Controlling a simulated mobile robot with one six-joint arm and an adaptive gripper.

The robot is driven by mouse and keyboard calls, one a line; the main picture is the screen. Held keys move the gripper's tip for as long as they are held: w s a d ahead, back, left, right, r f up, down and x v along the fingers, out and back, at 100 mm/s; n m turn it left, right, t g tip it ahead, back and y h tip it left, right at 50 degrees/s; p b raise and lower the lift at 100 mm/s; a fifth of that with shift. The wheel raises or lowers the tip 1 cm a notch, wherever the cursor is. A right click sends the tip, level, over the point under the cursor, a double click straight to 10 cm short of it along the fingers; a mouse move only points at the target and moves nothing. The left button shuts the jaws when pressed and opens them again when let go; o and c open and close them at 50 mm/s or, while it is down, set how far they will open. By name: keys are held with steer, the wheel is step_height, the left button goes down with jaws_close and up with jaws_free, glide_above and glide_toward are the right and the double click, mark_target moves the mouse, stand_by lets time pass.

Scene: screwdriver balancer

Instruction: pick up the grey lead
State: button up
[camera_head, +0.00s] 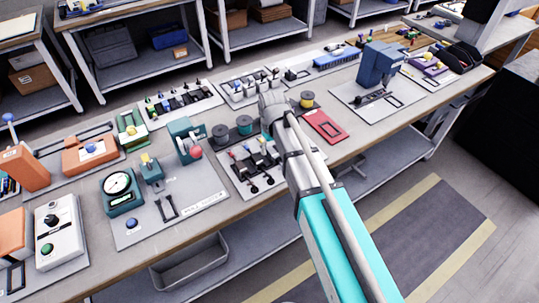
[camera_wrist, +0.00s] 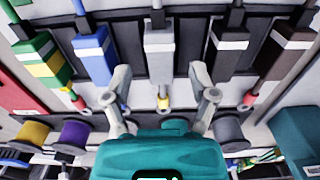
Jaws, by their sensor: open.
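My gripper (camera_wrist: 161,78) is open, with one finger on each side of the grey lead. A gap shows between each finger and the lead. In the head view the fingers are hidden behind my arm, beside the lead rack (camera_head: 244,184), and I cannot make out the grey lead there.
A blue lead (camera_wrist: 92,56) and a green and yellow lead (camera_wrist: 44,62) are on the left, a black lead (camera_wrist: 228,50) and a brown lead (camera_wrist: 286,52) on the right. Spools, including a purple one (camera_wrist: 74,134), stand close by. A red panel (camera_head: 325,126) lies right of the rack.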

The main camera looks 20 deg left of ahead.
steer(key=shift+f+b, duration=0.4)
steer(key=shift+f, duration=0.3)
jaws_close()
stand_by(0.3)
